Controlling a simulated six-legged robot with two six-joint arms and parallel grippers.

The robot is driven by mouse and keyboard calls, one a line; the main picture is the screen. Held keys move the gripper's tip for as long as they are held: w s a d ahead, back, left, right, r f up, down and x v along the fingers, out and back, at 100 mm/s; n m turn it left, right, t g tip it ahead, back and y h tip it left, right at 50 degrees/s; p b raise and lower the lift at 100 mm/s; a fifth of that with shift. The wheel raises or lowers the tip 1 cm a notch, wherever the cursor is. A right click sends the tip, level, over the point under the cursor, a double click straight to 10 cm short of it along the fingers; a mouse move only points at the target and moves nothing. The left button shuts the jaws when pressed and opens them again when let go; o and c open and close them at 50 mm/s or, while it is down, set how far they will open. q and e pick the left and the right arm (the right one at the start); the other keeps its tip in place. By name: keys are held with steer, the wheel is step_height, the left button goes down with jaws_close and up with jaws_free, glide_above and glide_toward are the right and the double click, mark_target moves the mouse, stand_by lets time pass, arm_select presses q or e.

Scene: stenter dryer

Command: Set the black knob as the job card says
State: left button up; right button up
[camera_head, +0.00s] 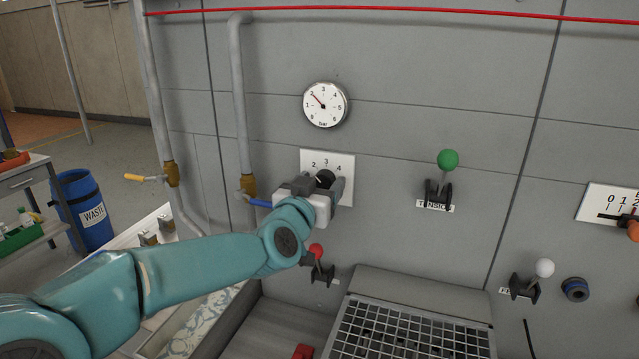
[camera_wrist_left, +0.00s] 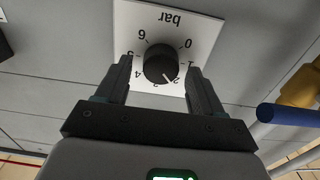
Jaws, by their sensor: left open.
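The black knob (camera_head: 325,178) sits on a white dial plate (camera_head: 343,163) marked in bar on the grey wall. In the left wrist view the knob (camera_wrist_left: 160,63) appears upside down, and its white pointer line points near the 2. My left gripper (camera_head: 320,187) is open at the plate. In the left wrist view its fingers (camera_wrist_left: 158,70) stand on either side of the knob, with gaps visible. A round gauge (camera_head: 325,104) above has its needle near 2. The job card is not identifiable in these views. My right gripper is not in view.
A blue-handled valve (camera_head: 257,203) is close left of my gripper, and a red-knobbed lever (camera_head: 317,252) is just below. A green-knobbed lever (camera_head: 447,161) and a white-knobbed lever (camera_head: 544,268) are to the right. A metal grate (camera_head: 405,330) lies below.

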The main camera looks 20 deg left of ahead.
arm_select(q)
steer(key=shift+w, duration=0.1)
steer(key=c, duration=1)
steer(key=shift+c, duration=0.2)
steer(key=m+p, duration=0.2)
steer(key=m, duration=0.1)
steer(key=m+p, duration=0.1)
steer(key=m, duration=0.2)
steer(key=shift+d+p, duration=0.1)
steer(key=shift+p, duration=0.2)
steer(key=shift+f+m+p, duration=0.1)
steer(key=shift+m+p, duration=0.25)
steer(key=shift+m, duration=0.95)
